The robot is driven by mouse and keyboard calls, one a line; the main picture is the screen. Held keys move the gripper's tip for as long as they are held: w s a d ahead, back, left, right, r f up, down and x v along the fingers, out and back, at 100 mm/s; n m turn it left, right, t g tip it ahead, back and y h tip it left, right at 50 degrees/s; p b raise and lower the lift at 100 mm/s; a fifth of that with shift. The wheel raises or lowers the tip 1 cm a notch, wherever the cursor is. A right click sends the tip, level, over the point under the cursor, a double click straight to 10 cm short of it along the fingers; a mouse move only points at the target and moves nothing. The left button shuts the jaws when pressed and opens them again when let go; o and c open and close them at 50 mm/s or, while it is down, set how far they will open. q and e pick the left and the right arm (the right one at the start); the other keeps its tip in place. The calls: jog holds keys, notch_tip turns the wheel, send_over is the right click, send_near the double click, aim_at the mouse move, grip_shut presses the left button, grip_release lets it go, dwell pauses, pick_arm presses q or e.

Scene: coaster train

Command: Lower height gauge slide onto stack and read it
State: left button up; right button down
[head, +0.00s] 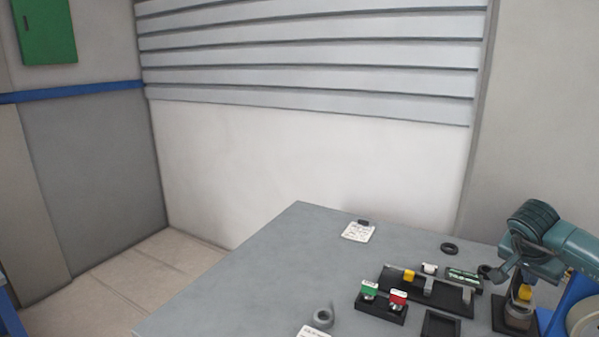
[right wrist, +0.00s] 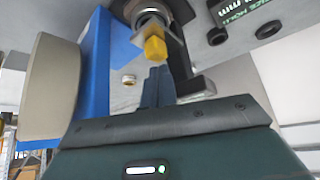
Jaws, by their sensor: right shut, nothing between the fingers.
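The height gauge stands at the right of the table, with a dark base and a yellow-tipped slide (head: 525,292). A round brownish stack (head: 517,315) sits under it, partly hidden. My right gripper (head: 516,279) is over the gauge, beside the slide. In the right wrist view its closed fingers (right wrist: 158,84) reach the yellow knob (right wrist: 155,46), with nothing between them; I cannot tell whether they touch it. A dark bracket and round metal part show beyond. A dark panel with pale lettering (right wrist: 243,10) is upside down, cut by the edge. My left gripper is not in view.
On the grey table (head: 240,290), a black fixture (head: 400,284) with a yellow block lies left of the gauge. A blue block with a beige disc (right wrist: 48,88) is close beside my right gripper. The table's left part is clear.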

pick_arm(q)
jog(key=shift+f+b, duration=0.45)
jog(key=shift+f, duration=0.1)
pick_arm(e)
jog(key=shift+f, duration=1.1)
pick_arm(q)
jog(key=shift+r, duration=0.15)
pick_arm(e)
jog(key=shift+r+p, duration=0.95)
notch_tip(320, 180, up, 2)
jog(key=shift+r+p, duration=0.1)
jog(key=shift+p, duration=0.8)
notch_tip(320, 180, up, 3)
jog(key=shift+f+p, duration=0.2)
jog(key=shift+p, duration=1)
jog(key=shift+r+p, duration=0.7)
jog(key=shift+r, duration=0.25)
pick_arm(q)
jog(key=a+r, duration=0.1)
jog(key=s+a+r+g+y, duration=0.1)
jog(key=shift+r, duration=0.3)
pick_arm(e)
jog(key=shift+r, duration=0.25)
